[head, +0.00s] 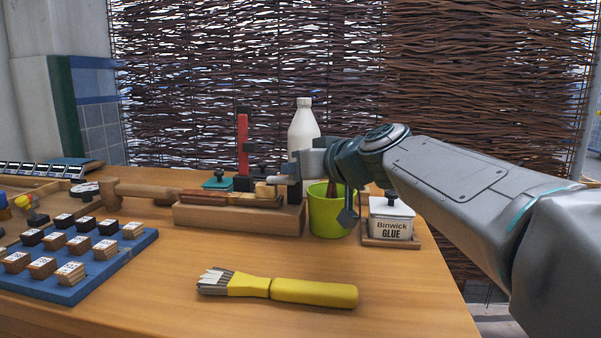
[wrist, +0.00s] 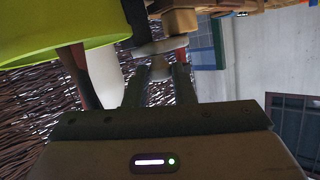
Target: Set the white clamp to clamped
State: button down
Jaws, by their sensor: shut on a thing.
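My gripper (head: 288,178) reaches in from the right, low over the back of the table, at the right end of a wooden block (head: 255,217). A pale bar (wrist: 155,47) lies just beyond the fingertips, beside a dark upright part. Most of the clamp is hidden behind my gripper in the head view, so its setting cannot be told.
A green cup (head: 326,215) stands right below my wrist, with a glue tin (head: 390,222) to its right. A yellow brush (head: 300,291) lies in front.

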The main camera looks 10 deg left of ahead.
dwell(0.4)
jog(key=c, duration=1.2)
grip_release()
jog(key=p+v, duration=0.2)
jog(key=v, duration=1.1)
jog(key=shift+s+d, duration=0.25)
jog(key=shift+s, duration=0.1)
jog(key=shift+r, duration=0.2)
